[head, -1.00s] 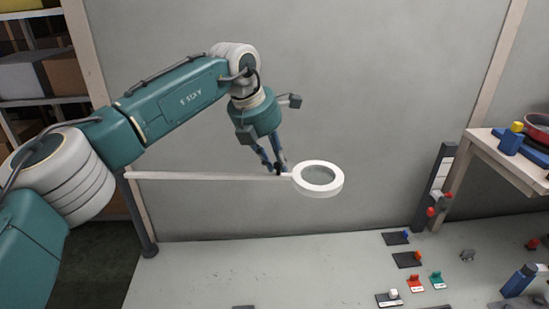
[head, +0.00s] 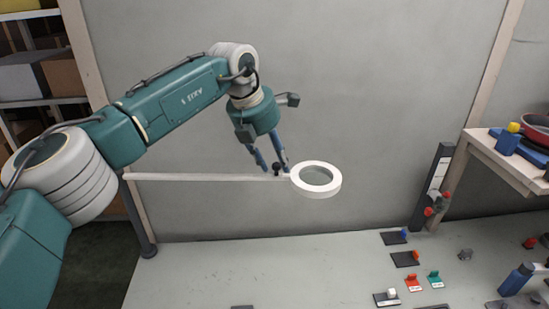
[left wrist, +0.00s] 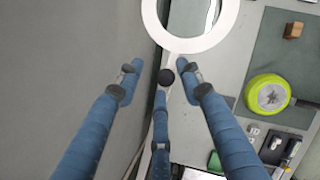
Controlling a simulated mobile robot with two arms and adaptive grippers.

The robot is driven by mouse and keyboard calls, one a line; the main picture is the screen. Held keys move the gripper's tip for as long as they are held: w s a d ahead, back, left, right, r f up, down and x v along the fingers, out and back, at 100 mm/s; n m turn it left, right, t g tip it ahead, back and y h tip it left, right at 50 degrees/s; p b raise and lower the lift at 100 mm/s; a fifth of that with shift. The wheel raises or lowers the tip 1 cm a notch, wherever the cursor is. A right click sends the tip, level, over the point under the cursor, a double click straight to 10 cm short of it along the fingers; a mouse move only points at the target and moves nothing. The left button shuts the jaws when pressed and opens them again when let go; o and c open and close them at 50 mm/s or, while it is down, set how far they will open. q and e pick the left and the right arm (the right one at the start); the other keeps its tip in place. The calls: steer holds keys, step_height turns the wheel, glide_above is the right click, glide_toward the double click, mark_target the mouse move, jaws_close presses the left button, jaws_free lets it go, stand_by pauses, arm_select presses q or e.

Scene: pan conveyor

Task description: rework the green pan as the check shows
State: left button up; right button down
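My left gripper (head: 276,168) is at the white ring lamp or magnifier (head: 333,187), by the inner end of its thin white arm. The ring (left wrist: 196,44) hangs just beyond the fingertips. A round lime-green pan (left wrist: 280,80) lies at the right of that view, on a dark patch of the bench. The head view does not show the green pan. My right gripper is in neither view.
The grey bench (head: 250,270) carries small coloured switches and a blue-handled piece (head: 518,279) at the right. A side table (head: 510,165) holds a red pan (head: 537,122). A brown block (left wrist: 293,30) lies near the green pan. The bench's left part is mostly clear.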

arm_select(q)
steer(key=v, duration=1.1)
steer(key=shift+r, duration=0.4)
